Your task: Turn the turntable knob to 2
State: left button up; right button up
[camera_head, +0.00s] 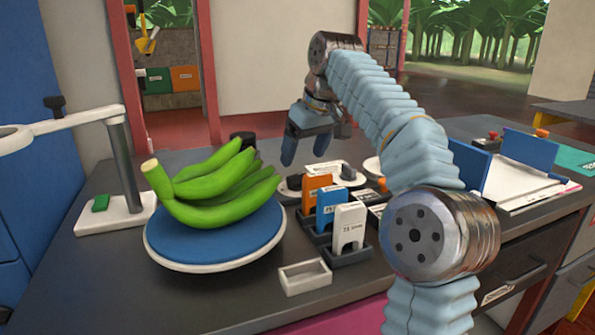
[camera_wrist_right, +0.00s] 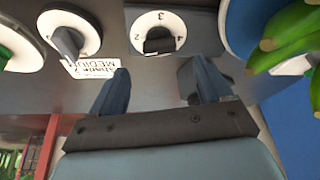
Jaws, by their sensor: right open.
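The turntable (camera_head: 160,245) is a blue disc with a pale rim, holding a bunch of green bananas (camera_head: 225,190). In the right wrist view, a white numbered dial with a dark knob (camera_wrist_right: 158,42) lies beyond and between my fingertips, beside the turntable's blue edge (camera_wrist_right: 238,25). Its digits are small; I cannot tell surely where the knob points. My right gripper (camera_head: 305,150) is open and empty, fingers downward, above the dials behind the card holders. Its fingers (camera_wrist_right: 160,88) appear apart from the knob. My left gripper is not in view.
A second dark knob (camera_wrist_right: 68,42) has a label reading MEDIUM. Orange, blue and white cards (camera_head: 348,228) stand in dark holders. A small empty white tray (camera_head: 305,277) sits in front. A lamp-like stand (camera_head: 125,170) stands left. Blue panels (camera_head: 528,148) stand at right.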

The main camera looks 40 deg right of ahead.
aim_at(297, 175)
jog(key=x, duration=0.6)
jog(key=shift+w+f, duration=0.1)
jog(key=c, duration=1)
jog(key=shift+m+h, duration=0.6)
jog(key=shift+m, duration=0.9)
jog(key=shift+c, duration=0.2)
jog(key=o, duration=1)
jog(key=shift+o, duration=0.2)
